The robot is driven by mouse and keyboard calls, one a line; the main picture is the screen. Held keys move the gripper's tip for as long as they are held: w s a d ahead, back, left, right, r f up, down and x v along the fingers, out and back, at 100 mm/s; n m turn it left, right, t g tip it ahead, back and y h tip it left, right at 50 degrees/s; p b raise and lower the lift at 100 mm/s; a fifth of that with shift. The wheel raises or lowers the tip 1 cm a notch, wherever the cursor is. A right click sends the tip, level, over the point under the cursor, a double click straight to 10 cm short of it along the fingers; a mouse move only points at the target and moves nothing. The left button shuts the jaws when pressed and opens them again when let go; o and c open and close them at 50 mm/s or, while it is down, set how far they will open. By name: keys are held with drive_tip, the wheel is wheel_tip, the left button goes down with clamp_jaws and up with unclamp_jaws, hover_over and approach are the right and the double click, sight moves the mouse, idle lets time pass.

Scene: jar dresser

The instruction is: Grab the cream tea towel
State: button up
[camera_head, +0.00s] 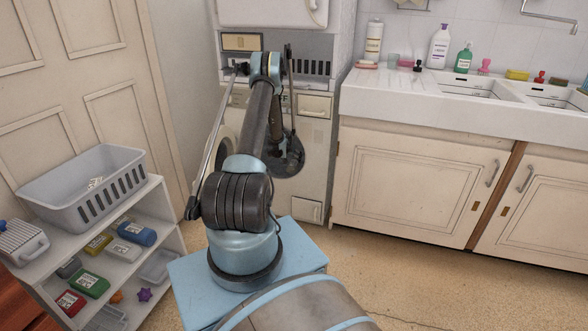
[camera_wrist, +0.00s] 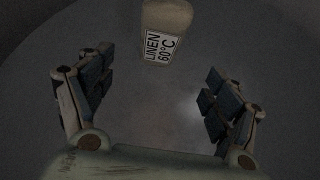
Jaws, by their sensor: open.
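In the wrist view a pale cream, rounded thing (camera_wrist: 166,16) shows at the top centre, cut off by the frame edge. It bears a white label with black letters, "LINEN 60°C". I cannot tell from this dim view whether it is the folded or rolled tea towel. My gripper (camera_wrist: 158,80) is open, with its dark padded fingers spread wide to the left and right. Nothing is between the fingers, and the cream thing lies ahead of them, apart. In the head view my arm reaches toward the white appliance (camera_head: 314,140) and hides part of it; the gripper itself is not clearly seen there.
The wrist view shows a dark, curved grey space around the gripper. In the head view, a white counter (camera_head: 400,93) with bottles and sinks is at right above cupboards (camera_head: 415,185). A grey basket (camera_head: 62,208) sits on a shelf unit at left. The floor (camera_head: 420,280) is clear.

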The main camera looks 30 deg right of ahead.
sight(294, 163)
drive_tip(key=shift+x, duration=4.25)
drive_tip(key=shift+s, duration=0.15)
drive_tip(key=shift+c, duration=0.4)
drive_tip(key=c, duration=1.1)
